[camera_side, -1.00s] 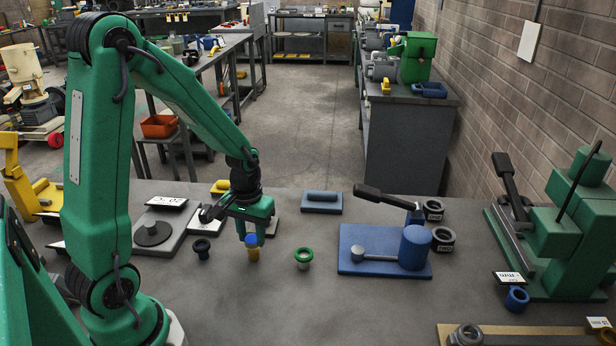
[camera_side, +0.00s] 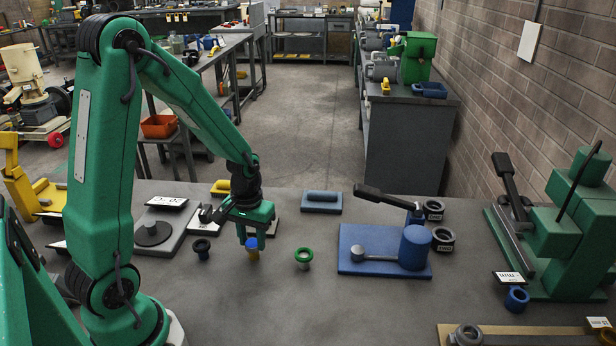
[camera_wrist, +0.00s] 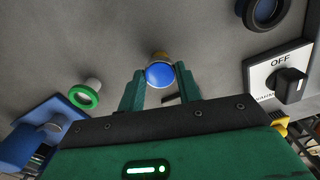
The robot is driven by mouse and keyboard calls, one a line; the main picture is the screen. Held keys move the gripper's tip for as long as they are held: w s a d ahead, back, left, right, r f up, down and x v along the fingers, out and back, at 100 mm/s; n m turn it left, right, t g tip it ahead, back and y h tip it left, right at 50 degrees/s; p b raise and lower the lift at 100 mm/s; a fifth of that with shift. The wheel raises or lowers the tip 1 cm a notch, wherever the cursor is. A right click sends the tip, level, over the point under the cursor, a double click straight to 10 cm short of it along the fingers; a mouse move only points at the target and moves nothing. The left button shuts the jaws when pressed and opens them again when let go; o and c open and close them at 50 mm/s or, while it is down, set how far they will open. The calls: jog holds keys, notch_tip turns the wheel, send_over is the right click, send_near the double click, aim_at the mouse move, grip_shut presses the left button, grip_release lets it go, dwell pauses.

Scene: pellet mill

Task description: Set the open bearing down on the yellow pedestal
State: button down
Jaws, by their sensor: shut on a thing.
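My gripper (camera_side: 251,240) is shut on a blue piece (camera_side: 251,243), which I take for the open bearing. The blue piece is at the top of the small yellow pedestal (camera_side: 253,256), in line with it. I cannot tell whether it rests on it or hangs just above. In the wrist view the blue piece (camera_wrist: 159,75) shows as a round face between my two fingers (camera_wrist: 160,88).
A black ring on a dark stand (camera_side: 202,249) is close on the left. A green ring on a pale stand (camera_side: 303,257) is on the right. A blue plate with a lever press (camera_side: 360,262) lies farther right.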

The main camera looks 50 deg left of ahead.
jog(key=shift+f, duration=0.15)
dwell(0.3)
grip_release()
dwell(0.4)
dwell(0.5)
notch_tip(320, 180, up, 9)
dwell(1.7)
dwell(0.5)
